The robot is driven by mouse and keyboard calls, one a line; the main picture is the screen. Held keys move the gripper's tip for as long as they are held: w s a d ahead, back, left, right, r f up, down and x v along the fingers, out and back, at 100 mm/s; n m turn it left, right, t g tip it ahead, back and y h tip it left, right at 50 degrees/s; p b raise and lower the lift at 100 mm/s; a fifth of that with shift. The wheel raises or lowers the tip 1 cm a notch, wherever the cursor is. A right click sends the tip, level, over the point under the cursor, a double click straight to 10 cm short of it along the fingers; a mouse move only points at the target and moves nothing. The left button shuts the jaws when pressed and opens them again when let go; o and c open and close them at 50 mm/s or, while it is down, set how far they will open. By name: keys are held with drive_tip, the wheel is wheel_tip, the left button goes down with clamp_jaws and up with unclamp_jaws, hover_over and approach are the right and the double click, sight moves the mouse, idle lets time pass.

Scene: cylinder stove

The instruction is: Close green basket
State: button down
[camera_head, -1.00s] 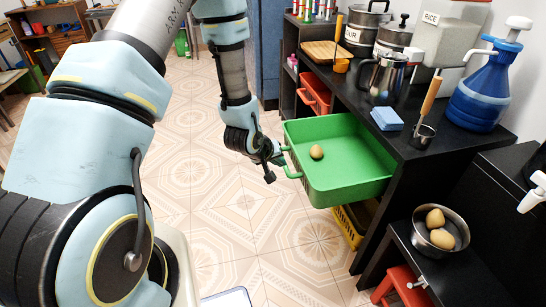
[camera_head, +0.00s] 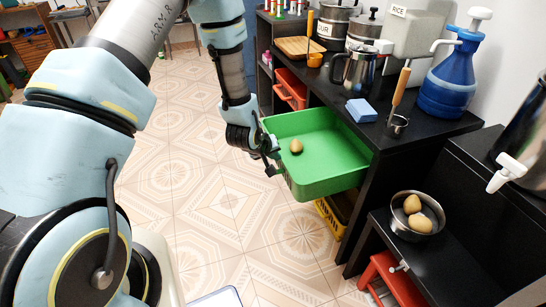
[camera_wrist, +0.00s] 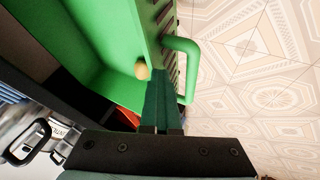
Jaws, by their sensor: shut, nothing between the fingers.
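The green basket (camera_head: 322,178) is pulled out from under the black counter, and one potato (camera_head: 296,146) lies inside it. My gripper (camera_head: 272,160) is at the basket's front left side, near its handle. In the wrist view the gripper fingers (camera_wrist: 163,103) are together and empty, beside the basket's front wall and left of the green handle (camera_wrist: 184,62). The potato (camera_wrist: 142,69) also shows there, just past the fingers. I cannot tell whether the fingers touch the basket.
The black counter (camera_head: 405,143) holds pots, a kettle (camera_head: 355,70), a blue dispenser (camera_head: 452,80) and a blue sponge (camera_head: 361,111). An orange basket (camera_head: 291,88) is behind, a yellow one (camera_head: 336,216) below. A bowl of potatoes (camera_head: 411,232) stands right. The tiled floor left is clear.

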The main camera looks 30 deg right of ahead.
drive_tip(key=s+d+b, duration=0.2)
drive_tip(key=d, duration=1.9)
drive_tip(key=shift+s+d+r, duration=0.15)
drive_tip(key=shift+s+d, duration=0.2)
drive_tip(key=shift+d, duration=0.1)
drive_tip(key=shift+b, duration=0.3)
